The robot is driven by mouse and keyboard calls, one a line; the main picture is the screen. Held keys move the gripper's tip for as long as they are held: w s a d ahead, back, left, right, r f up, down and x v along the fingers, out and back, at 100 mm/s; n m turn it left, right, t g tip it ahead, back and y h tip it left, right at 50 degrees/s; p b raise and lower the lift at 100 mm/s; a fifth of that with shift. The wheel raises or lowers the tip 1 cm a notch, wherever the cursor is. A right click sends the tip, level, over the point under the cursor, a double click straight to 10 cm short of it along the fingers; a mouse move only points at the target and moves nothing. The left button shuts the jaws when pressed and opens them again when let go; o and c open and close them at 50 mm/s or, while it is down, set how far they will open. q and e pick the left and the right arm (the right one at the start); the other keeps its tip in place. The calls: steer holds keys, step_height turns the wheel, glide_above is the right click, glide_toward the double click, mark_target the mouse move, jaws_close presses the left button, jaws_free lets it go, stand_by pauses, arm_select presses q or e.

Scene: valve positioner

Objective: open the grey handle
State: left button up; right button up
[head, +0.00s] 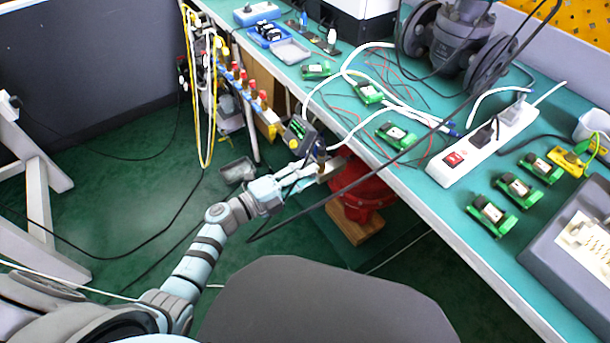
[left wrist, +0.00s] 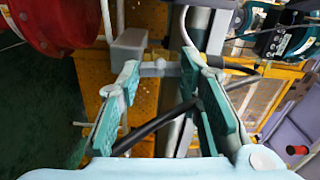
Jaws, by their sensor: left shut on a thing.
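My left gripper (head: 322,170) reaches to the pipework beside the bench's front edge, just left of a red valve body (head: 368,193). In the left wrist view the gripper (left wrist: 160,70) has its two teal-padded fingers spread apart, with a short grey bar, which looks like the grey handle (left wrist: 158,69), between the tips. In the head view the handle is mostly hidden by the fingers and cannot be told apart clearly. Part of the red body (left wrist: 45,25) shows at upper left in the left wrist view. My right gripper is not in view.
A black cable (left wrist: 150,130) passes between the fingers in the left wrist view and hangs across the head view. The green bench (head: 430,205) carries a white power strip (head: 480,148) and several green modules. A dark grey rounded shape (head: 285,305) fills the lower middle.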

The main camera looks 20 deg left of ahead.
arm_select(q)
steer(key=shift+m, duration=0.5)
steer(key=o, duration=1.2)
steer(key=shift+c, duration=0.2)
steer(key=v, duration=1.2)
